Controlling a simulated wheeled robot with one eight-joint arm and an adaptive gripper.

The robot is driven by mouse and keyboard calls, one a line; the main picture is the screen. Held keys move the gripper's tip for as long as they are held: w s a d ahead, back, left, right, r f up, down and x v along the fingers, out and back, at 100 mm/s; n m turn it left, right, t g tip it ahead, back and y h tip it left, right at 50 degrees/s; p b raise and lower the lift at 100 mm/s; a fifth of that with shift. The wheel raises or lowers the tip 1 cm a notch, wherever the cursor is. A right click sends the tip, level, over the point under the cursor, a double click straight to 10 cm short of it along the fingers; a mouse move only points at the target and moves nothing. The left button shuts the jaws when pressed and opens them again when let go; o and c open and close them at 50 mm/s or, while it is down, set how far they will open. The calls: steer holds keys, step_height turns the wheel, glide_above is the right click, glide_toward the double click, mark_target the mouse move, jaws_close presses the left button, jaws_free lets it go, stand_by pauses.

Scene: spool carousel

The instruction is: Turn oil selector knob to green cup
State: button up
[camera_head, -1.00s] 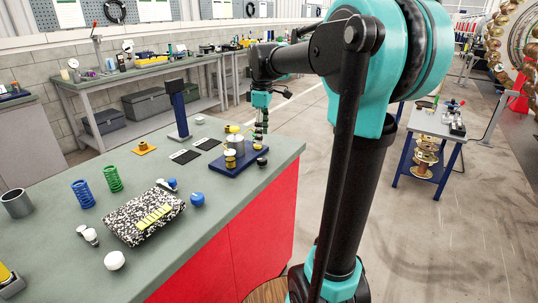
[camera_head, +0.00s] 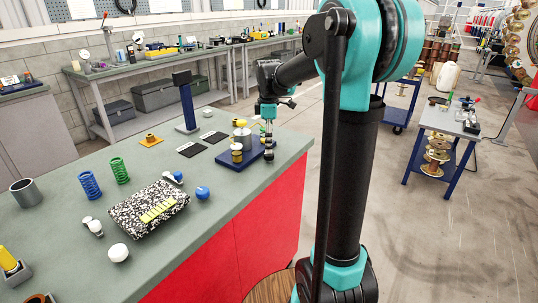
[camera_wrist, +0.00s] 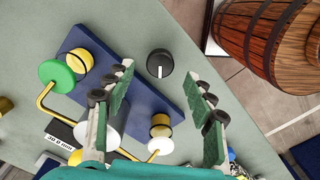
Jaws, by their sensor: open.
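The black selector knob (camera_wrist: 159,63) stands on the bench near the edge of the blue plate (camera_wrist: 140,75) in the wrist view. Its white mark points toward the picture bottom. A green disc (camera_wrist: 57,76) at one end of a yellow pipe lies left of the knob, beside a brass-coloured cup (camera_wrist: 76,62). A white disc (camera_wrist: 160,146) ends another pipe, near a second brass cup (camera_wrist: 161,126). My gripper (camera_wrist: 157,75) is open, its fingertips on either side of the knob with gaps. In the head view my gripper (camera_head: 268,142) is above the plate's right end.
A pale cylinder (camera_wrist: 108,130) stands on the plate, partly behind the left finger. A wooden barrel (camera_wrist: 268,35) appears at upper right in the wrist view.

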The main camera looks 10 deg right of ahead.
mark_target(269, 157)
steer(key=shift+f, duration=2.7)
steer(key=shift+c, duration=0.4)
steer(key=c, duration=1.1)
steer(key=shift+o, duration=0.2)
